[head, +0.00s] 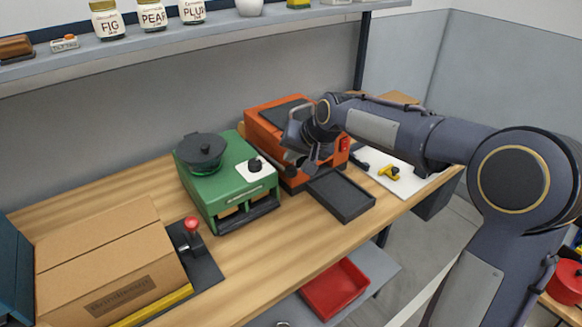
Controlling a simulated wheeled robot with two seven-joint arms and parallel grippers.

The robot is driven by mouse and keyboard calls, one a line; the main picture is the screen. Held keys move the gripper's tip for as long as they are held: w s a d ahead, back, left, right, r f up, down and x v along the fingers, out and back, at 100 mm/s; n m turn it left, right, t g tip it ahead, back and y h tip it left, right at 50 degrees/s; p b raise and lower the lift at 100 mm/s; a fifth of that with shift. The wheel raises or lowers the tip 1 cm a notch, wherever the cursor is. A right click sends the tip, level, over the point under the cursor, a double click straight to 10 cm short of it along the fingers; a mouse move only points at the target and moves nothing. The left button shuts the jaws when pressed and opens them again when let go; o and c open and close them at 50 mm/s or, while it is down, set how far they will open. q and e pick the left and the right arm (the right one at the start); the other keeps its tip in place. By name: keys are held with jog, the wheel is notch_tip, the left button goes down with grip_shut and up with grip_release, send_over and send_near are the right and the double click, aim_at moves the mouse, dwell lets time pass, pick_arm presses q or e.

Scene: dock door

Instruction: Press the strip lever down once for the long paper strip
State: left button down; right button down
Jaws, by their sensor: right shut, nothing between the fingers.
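No long paper strip shows clearly. An orange machine (266,133) with a dark top panel stands at the back of the wooden bench, with an empty black tray (341,194) in front of it. My right gripper (300,166) is shut and empty, at the front of the orange machine; whether it touches is unclear. The arm and gripper hide part of that front, and any lever there cannot be made out. A lever with a red knob (192,223) stands upright on a dark plate beside the cardboard box, well left of the gripper. My left gripper is out of view.
A green machine (227,190) with a black round top part (201,152) stands left of the orange one. A cardboard box (103,258) fills the bench's left end. A yellow item (389,173) lies on a white board at right. A shelf with jars (152,16) runs above.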

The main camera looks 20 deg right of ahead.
aim_at(295, 175)
jog(key=shift+s+f+b, duration=0.1)
jog(key=shift+f+b, duration=0.2)
jog(key=shift+f, duration=0.15)
jog(key=shift+s+d+f+b, duration=0.1)
jog(key=shift+s+f+b, duration=0.1)
jog(key=shift+f+b, duration=1.05)
jog(key=shift+s+d+f+b, duration=0.1)
jog(key=shift+s+f+b, duration=0.1)
jog(key=shift+f+b, duration=1.05)
dwell(2.4)
jog(key=shift+p, duration=0.4)
jog(key=shift+w+a+r+p, duration=0.1)
jog(key=shift+w+r+p, duration=0.05)
jog(key=shift+r+p, duration=0.8)
jog(key=shift+w+a+r+p, duration=0.1)
jog(key=shift+w+r+p, duration=0.1)
jog(key=shift+r+p, duration=0.7)
jog(key=shift+w+r+p, duration=0.15)
jog(key=shift+r+p, duration=0.65)
jog(key=shift+r, duration=0.3)
jog(key=shift+w+a+r+p, duration=0.1)
jog(key=shift+w+r+p, duration=0.1)
jog(key=shift+r+p, duration=1)
jog(key=shift+w+a+r+p, duration=0.1)
jog(key=shift+w+r+p, duration=0.05)
jog(key=shift+r+p, duration=1)
